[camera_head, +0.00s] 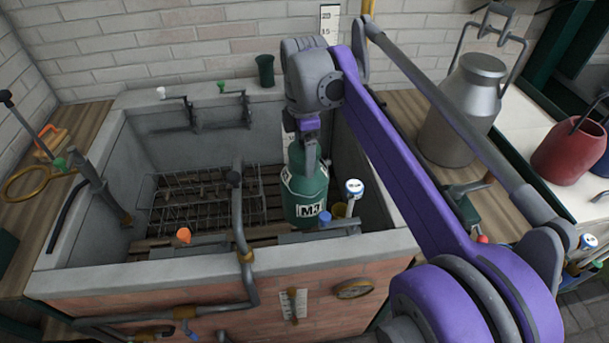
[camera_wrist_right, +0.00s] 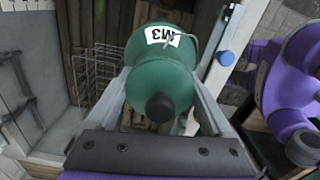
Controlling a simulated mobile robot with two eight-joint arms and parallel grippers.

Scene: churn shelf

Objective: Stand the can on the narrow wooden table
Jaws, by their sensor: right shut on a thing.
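A green can (camera_head: 305,190) with a white M3 label is held upright by my right gripper (camera_head: 308,145), which is shut on its upper part. The can hangs inside the stone sink, towards its right side; whether its base touches the bottom is unclear. In the right wrist view the green can (camera_wrist_right: 160,78) sits between both fingers, with its dark cap towards the camera. A wooden top (camera_head: 408,108) lies right of the sink and bears a grey metal churn (camera_head: 462,110). Another wooden top (camera_head: 92,117) lies left of the sink. My left gripper is not in view.
The stone sink (camera_head: 340,245) has high walls and holds a wire rack (camera_head: 200,200). A pipe (camera_head: 238,215) rises at its front. A dark green cup (camera_head: 265,70) stands on the back rim. A red jug (camera_head: 568,150) stands on a pale counter at right.

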